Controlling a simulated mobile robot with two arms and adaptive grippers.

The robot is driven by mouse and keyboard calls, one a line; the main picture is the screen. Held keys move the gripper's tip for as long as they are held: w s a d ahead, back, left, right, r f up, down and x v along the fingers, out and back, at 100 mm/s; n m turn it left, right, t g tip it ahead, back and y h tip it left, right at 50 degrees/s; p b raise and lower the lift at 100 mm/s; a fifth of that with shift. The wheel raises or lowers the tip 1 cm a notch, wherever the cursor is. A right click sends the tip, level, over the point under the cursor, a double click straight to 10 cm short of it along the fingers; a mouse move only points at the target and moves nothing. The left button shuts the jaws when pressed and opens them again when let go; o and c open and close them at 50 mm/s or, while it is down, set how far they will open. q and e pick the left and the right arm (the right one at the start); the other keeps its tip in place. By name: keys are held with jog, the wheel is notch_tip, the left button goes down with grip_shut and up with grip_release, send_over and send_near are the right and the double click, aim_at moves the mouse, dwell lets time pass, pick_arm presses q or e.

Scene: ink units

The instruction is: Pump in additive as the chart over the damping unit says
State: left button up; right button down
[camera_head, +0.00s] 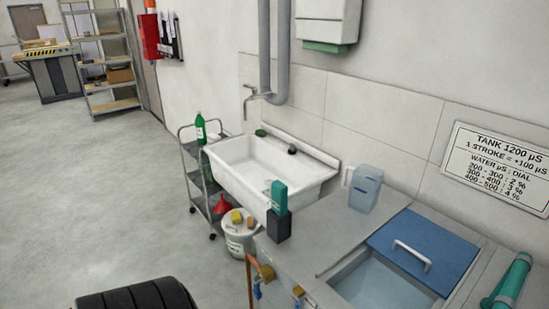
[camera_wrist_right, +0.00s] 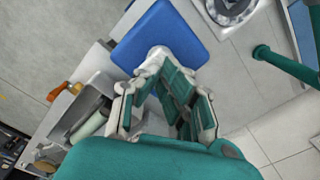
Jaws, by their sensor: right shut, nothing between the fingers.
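The white chart (camera_head: 497,165) on the wall at right reads tank 1200 µS, one stroke = +100 µS, and water 200-300: 2 %, 300-400: 3 %, 400-500: 4 %. Below it, a steel unit (camera_head: 345,228) holds an open basin under a blue lid (camera_head: 440,244) with a pale handle. A teal tubular part (camera_head: 516,278) shows at the right edge; I cannot tell whether it is a pump. My left gripper is not in view.
A clear jug (camera_head: 364,188) stands at the unit's back. A green and dark container (camera_head: 279,210) stands at its left corner. Beyond are a white sink (camera_head: 262,170), a cart with a green bottle (camera_head: 200,130) and a bucket (camera_head: 240,238).

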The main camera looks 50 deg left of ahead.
jog(key=shift+r+p, duration=0.85)
jog(key=shift+r, duration=0.9)
notch_tip(320, 180, up, 6)
jog(key=p, duration=0.3)
jog(key=shift+f, duration=0.1)
